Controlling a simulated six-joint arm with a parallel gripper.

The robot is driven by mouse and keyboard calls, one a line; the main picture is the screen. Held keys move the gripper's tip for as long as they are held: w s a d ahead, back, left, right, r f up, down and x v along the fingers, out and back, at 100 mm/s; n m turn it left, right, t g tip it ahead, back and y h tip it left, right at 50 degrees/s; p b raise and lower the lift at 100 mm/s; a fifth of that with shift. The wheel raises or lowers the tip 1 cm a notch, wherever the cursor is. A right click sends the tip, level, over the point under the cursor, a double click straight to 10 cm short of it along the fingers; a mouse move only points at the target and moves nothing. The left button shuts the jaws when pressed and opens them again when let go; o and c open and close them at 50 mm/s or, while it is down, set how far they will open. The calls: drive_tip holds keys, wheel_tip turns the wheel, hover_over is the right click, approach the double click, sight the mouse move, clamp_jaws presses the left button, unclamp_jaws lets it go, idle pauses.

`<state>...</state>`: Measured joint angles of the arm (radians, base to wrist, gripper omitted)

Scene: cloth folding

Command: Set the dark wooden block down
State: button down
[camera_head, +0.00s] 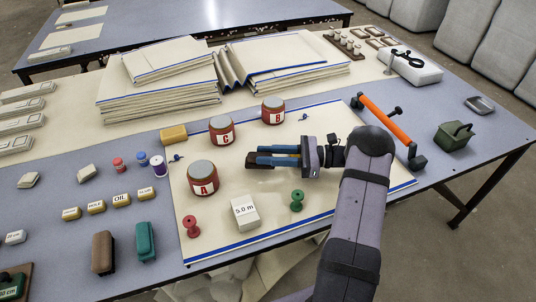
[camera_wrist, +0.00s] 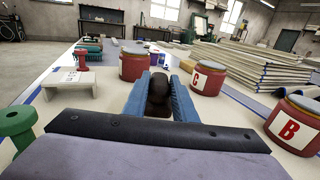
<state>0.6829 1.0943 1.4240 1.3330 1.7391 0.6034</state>
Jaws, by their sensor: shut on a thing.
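My gripper (camera_head: 262,155) has blue fingers and is shut on the dark wooden block (camera_head: 254,161), over the cream cloth (camera_head: 325,168) with blue edge lines. In the wrist view the dark block (camera_wrist: 158,94) sits between the two blue fingers of my gripper (camera_wrist: 158,88). Its far end shows beyond them. The block is low over the cloth, among the red jars; I cannot tell whether it touches the cloth.
Red jars A (camera_head: 203,178), C (camera_head: 222,131) and B (camera_head: 273,111) stand around the gripper. A white 5.0 m block (camera_head: 244,212) and a green spool (camera_head: 297,200) stand nearer the front edge. Folded cloth stacks (camera_head: 160,95) lie behind. An orange-handled bar (camera_head: 386,124) lies right.

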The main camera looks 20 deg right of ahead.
drive_tip(key=shift+f, duration=0.5)
drive_tip(key=c, duration=1.4)
unclamp_jaws()
drive_tip(key=shift+c, duration=0.2)
drive_tip(key=shift+r, duration=0.55)
drive_tip(key=shift+d+r, duration=0.1)
drive_tip(key=shift+d, duration=0.15)
drive_tip(key=b+v, duration=0.1)
drive_tip(key=v, duration=1)
drive_tip(key=shift+s+d+b, duration=0.2)
drive_tip(key=shift+b, duration=0.15)
